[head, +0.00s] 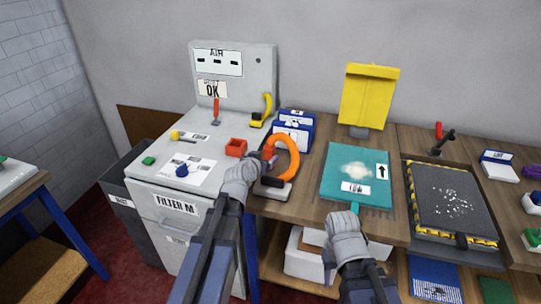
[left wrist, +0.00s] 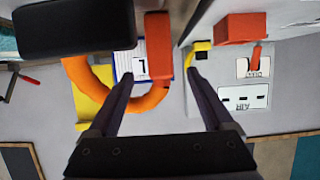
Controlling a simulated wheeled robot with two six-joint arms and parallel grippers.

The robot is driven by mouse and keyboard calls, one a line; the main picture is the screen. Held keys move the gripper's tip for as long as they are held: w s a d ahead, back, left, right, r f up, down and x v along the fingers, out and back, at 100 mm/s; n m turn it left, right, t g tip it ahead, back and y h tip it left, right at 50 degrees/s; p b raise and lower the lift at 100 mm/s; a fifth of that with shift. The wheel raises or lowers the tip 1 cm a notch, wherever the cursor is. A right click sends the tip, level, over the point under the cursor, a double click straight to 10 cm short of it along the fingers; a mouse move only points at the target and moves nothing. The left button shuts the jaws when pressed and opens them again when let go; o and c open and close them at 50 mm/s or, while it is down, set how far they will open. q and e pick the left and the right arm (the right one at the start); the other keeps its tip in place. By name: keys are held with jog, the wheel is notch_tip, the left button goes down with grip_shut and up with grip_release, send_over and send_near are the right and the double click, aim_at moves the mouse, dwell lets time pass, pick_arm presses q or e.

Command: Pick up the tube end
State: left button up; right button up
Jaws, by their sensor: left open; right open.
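The tube is a thick orange hose (head: 291,152) bent in an arch at the left end of the bench, by a grey-white base with a black top. Its end is a red cuff (head: 268,152), which shows larger in the left wrist view (left wrist: 158,40). My left gripper (head: 266,161) is right at the cuff. In the left wrist view its two dark fingers (left wrist: 160,76) are apart, with the cuff and part of the orange hose between them in the picture. I cannot tell whether they touch it. My right gripper (head: 351,212) is open at the front edge of the teal mat.
A white filter cabinet (head: 176,208) stands left, with a small red box (head: 236,147) on top. Blue-and-white boxes (head: 294,132) stand behind the hose. The teal mat (head: 335,165) and a black tray (head: 425,190) with yellow-striped edges lie to the right.

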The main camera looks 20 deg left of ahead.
aim_at(268, 153)
pick_arm(q)
jog(key=shift+b+x, duration=1.25)
jog(key=shift+x, duration=2.7)
jog(key=shift+r, duration=0.2)
jog(key=shift+c, duration=0.5)
grip_shut()
